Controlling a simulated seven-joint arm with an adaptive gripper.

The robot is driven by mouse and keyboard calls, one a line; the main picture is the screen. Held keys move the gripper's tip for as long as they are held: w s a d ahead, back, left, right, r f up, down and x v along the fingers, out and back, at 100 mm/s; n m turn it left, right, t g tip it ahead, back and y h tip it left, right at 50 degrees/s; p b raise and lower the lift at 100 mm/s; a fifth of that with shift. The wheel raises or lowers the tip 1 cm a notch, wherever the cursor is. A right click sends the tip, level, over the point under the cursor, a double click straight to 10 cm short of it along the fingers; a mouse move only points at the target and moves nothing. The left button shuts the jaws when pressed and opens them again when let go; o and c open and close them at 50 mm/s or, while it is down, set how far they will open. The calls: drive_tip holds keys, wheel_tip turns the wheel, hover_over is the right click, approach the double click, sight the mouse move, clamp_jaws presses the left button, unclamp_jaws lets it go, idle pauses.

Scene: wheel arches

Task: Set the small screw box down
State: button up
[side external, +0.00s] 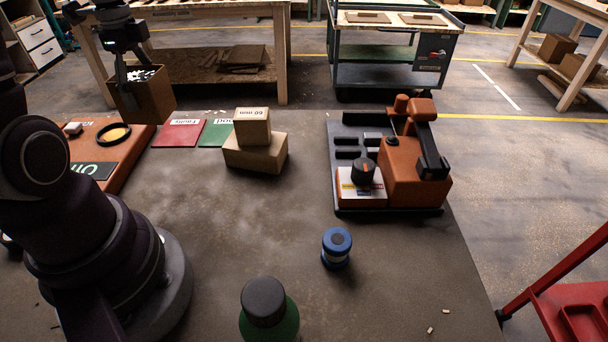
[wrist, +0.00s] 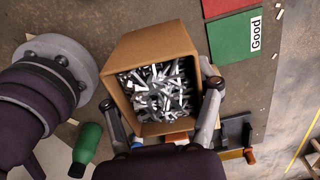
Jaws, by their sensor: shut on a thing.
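The small screw box (side external: 148,100) is an open cardboard box filled with loose silvery screws or similar metal pieces. It hangs from my gripper (side external: 122,62) at the upper left of the side view, apparently raised above the far side of the table. In the wrist view the box (wrist: 148,44) fills the centre, its open side facing the camera. My gripper (wrist: 160,98) has one finger on each side of it, shut on its walls. The box's underside is hidden.
A red "Faulty" mat (side external: 178,134) and a green "Good" mat (side external: 215,136) lie near two stacked cartons (side external: 256,153). An orange tool set (side external: 408,172) stands right, with a blue-capped container (side external: 337,242) and green bottle (side external: 268,322) in front. The middle table is clear.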

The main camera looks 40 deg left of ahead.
drive_tip(key=shift+r, duration=0.95)
drive_tip(key=w+d+m, duration=0.7)
drive_tip(key=w+d, duration=0.6)
drive_tip(key=w+d+m, duration=0.1)
drive_tip(key=d+m, duration=0.4)
drive_tip(key=d, duration=1.1)
drive_tip(key=s+d+m, duration=0.3)
drive_tip(key=s+d, duration=0.1)
drive_tip(key=d, duration=0.4)
drive_tip(key=s+d+m, duration=0.2)
drive_tip(key=s+d, duration=0.3)
drive_tip(key=d, duration=0.3)
drive_tip(key=f, duration=1.5)
drive_tip(key=shift+w+d+f, duration=0.1)
drive_tip(key=shift+w, duration=0.25)
